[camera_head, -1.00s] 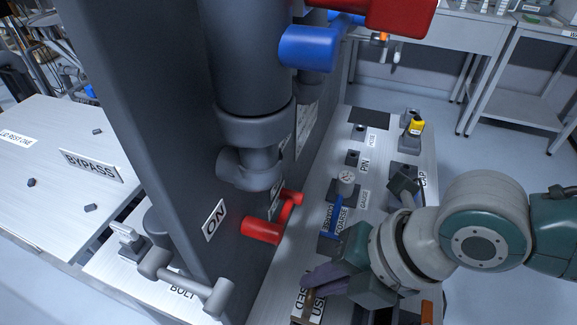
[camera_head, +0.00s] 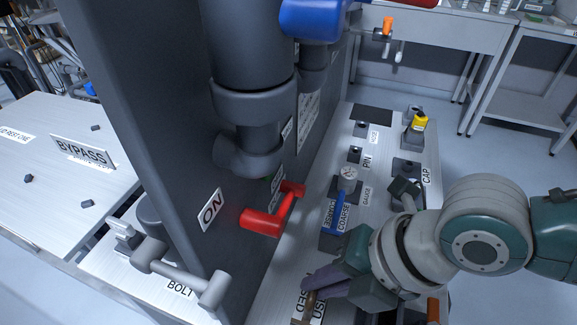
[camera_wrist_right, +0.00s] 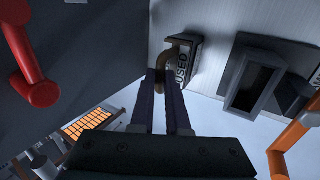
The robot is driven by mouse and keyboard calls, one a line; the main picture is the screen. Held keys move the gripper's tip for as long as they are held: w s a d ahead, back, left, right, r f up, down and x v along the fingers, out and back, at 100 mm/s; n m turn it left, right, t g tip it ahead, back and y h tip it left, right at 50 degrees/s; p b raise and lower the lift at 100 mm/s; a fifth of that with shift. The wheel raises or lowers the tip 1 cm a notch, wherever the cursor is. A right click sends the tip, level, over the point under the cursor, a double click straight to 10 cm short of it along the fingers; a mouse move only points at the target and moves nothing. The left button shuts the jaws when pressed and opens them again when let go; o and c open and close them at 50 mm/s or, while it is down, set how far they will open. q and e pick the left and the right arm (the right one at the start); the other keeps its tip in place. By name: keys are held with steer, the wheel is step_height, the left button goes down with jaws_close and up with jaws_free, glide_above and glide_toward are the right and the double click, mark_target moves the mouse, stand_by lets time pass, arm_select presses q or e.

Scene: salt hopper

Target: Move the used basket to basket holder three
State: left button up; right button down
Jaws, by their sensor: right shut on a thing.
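The used basket shows as a small piece with a USED label and a brown curved handle (camera_wrist_right: 172,55) in the right wrist view. In the head view its brown handle (camera_head: 309,303) is at the bottom edge, partly cut off. My right gripper (camera_head: 320,281) reaches down over it from the right. In the right wrist view the fingers of the right gripper (camera_wrist_right: 168,76) are close together on the brown handle. The basket's lower part is hidden. I cannot make out which place is basket holder three. My left gripper is not in view.
A dark upright panel with a red lever (camera_head: 265,220) and thick pipes stands left of my right gripper. A blue handle (camera_head: 341,212), a gauge (camera_head: 349,174) and a yellow-topped part (camera_head: 419,122) stand on the metal bench (camera_head: 335,150) behind. An open dark box (camera_wrist_right: 254,82) is beside the basket.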

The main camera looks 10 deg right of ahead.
steer(key=shift+f, duration=0.15)
steer(key=c, duration=0.8)
jaws_free()
steer(key=shift+c, duration=0.2)
steer(key=shift+o, duration=0.4)
steer(key=o, duration=0.4)
